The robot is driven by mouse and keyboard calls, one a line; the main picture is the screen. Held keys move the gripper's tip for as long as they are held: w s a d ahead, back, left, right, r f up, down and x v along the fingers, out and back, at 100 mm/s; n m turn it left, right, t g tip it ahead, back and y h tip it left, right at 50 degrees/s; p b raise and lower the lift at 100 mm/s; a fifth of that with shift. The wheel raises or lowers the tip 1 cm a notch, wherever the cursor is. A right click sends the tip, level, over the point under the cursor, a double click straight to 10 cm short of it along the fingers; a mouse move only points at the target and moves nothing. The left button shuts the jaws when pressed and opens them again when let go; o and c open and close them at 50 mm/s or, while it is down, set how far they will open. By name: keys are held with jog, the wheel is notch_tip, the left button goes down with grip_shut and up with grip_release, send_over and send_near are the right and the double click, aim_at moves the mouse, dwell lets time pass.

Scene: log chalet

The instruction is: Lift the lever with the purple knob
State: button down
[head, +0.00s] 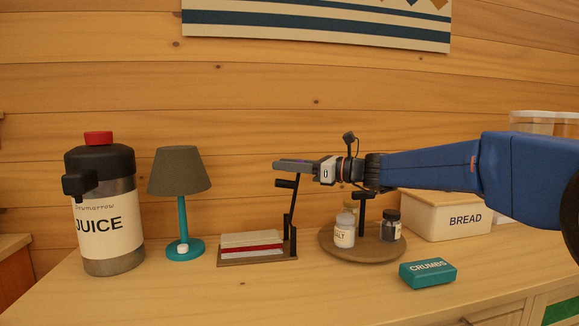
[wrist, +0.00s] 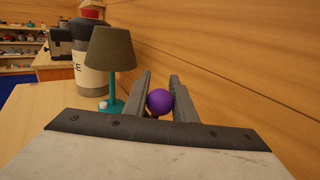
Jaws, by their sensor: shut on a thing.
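The purple knob (wrist: 160,101) sits between the two fingers of my gripper (wrist: 161,82) in the wrist view, and the gripper is shut on it. In the head view my gripper (head: 283,163) reaches in from the right, above a small press-like stand (head: 230,262). The dark lever (head: 294,197) rises steeply from the right side of this stand to my fingers, leaning slightly right. The knob is mostly hidden by the fingers in the head view. A stack of white, red and grey sheets or books lies on the stand.
A teal lamp (head: 184,226) and a juice dispenser (head: 109,215) stand to the left. A round rack (head: 340,252) with jars stands below my arm. A bread box (head: 440,215) and a teal crumbs box (head: 428,273) are to the right. The counter front is clear.

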jog(key=c, duration=1.5)
grip_release()
jog(key=shift+a+f, duration=0.1)
jog(key=shift+f, duration=0.1)
jog(key=shift+o, duration=0.2)
jog(key=shift+r, duration=0.1)
jog(key=v, duration=1.7)
jog(key=shift+s+d, duration=0.15)
jog(key=shift+d, duration=0.05)
